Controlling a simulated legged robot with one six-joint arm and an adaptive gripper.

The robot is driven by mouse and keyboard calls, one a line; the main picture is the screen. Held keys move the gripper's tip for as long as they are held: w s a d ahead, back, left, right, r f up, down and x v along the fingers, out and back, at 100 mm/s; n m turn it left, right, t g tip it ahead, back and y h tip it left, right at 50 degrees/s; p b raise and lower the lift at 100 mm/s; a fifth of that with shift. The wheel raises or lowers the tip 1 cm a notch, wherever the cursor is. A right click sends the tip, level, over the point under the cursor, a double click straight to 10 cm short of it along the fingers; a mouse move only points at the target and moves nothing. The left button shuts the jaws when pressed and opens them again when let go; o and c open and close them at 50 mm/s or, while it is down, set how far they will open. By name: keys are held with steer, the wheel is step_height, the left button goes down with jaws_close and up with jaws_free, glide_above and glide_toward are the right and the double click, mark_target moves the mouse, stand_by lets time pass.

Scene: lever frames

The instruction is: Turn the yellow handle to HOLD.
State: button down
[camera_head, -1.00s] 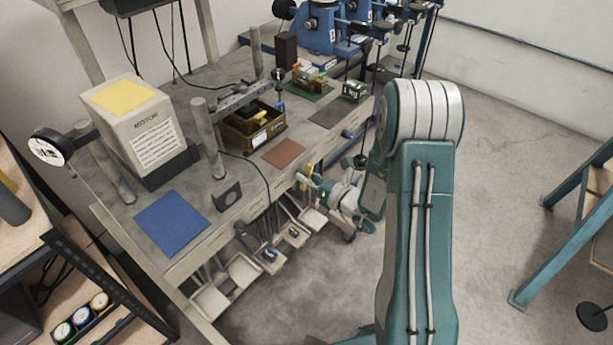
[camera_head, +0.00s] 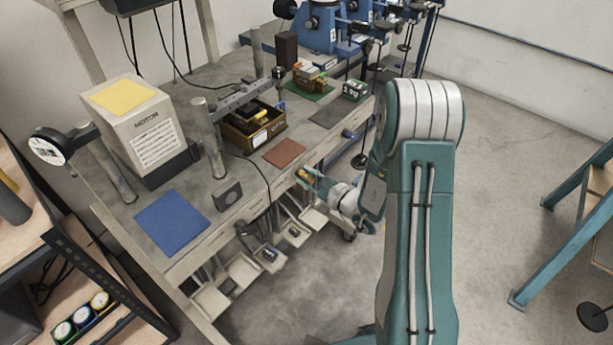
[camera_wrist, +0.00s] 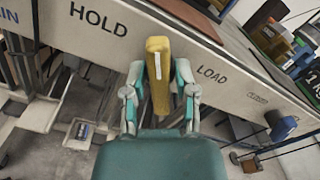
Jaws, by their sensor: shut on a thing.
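The yellow handle (camera_wrist: 158,78) has a white stripe and stands between my fingers in the wrist view, at the front edge of the bench. My gripper (camera_wrist: 159,92) is shut on it, with one teal-and-grey finger on each side. The black HOLD label (camera_wrist: 98,18) is on the pale front panel (camera_wrist: 135,38) left of the handle. The LOAD label (camera_wrist: 212,75) is to its right. The handle's upper end lies between these two labels. In the head view my gripper (camera_head: 308,181) is at the bench front, and the handle (camera_head: 303,173) shows only as a small yellow patch.
Another label (camera_wrist: 8,15), cut off and ending in IN, is at the far left. Several pale trays (camera_head: 243,268) hang below the bench front. On the bench are a motor box (camera_head: 150,130), a blue mat (camera_head: 172,222) and a brown bin (camera_head: 240,143). Open floor lies right of my arm.

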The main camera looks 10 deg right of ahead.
steer(key=shift+f+n, duration=0.15)
steer(key=shift+n, duration=1.05)
steer(key=shift+s, duration=0.1)
steer(key=c, duration=0.6)
jaws_free()
steer(key=v, duration=1.2)
